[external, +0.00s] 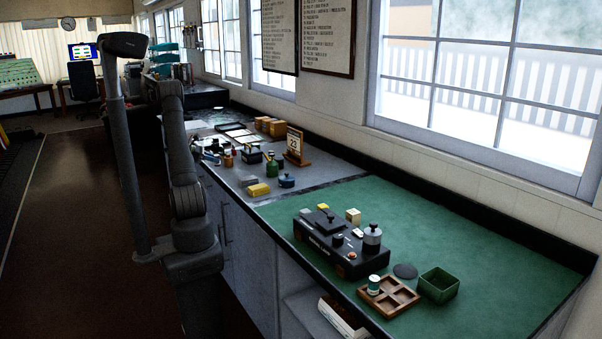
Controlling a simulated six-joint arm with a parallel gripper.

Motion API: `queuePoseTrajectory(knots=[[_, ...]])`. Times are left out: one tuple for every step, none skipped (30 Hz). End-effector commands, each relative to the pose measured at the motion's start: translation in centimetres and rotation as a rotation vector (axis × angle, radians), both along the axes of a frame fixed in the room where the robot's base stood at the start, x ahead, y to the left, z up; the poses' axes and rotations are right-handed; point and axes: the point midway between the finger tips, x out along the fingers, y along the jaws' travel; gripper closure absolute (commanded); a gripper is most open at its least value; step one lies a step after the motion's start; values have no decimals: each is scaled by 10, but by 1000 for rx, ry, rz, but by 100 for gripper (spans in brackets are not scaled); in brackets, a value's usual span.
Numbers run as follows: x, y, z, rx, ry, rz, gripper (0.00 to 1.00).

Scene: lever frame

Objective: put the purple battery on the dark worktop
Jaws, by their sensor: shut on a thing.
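I cannot make out a purple battery anywhere in the external view. A dark worktop (207,98) lies at the far end of the counter along the windows, beyond the grey stretch. My arm stands at the left, partly in front of the counter. My gripper is not clearly visible, and neither its fingers nor anything between them can be made out. A pale cylinder with a dark green band (374,284) stands in a wooden compartment tray (398,305) on the green mat (490,265).
A black instrument box (318,243) and a green open box (438,285) stand on the mat. A calendar (294,146), a yellow block (259,190), a blue pot (286,181) and several bottles crowd the grey counter. The mat's right end is clear.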

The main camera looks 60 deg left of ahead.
Motion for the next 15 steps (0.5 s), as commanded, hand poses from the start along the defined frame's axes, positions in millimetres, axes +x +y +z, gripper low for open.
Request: queuePoseTrajectory(knots=[[22,-13,12,4,-1,-23,100],[33,-20,17,4,-1,-33,100],[48,-29,26,5,-2,-44,100],[58,-37,31,5,-3,-53,100],[69,-45,37,4,-2,-62,100],[82,-56,44,4,-2,-75,100],[92,-64,50,4,-2,-82,100],[101,-73,56,4,-2,-91,100],[113,-86,63,4,-2,-102,100],[121,-95,69,3,-2,-111,100],[130,-105,74,5,-3,-119,100],[140,-118,82,3,-3,-131,100],[148,-129,87,3,-3,-139,100],[155,-139,92,4,-3,-147,100],[164,-154,99,4,-3,-159,100]])
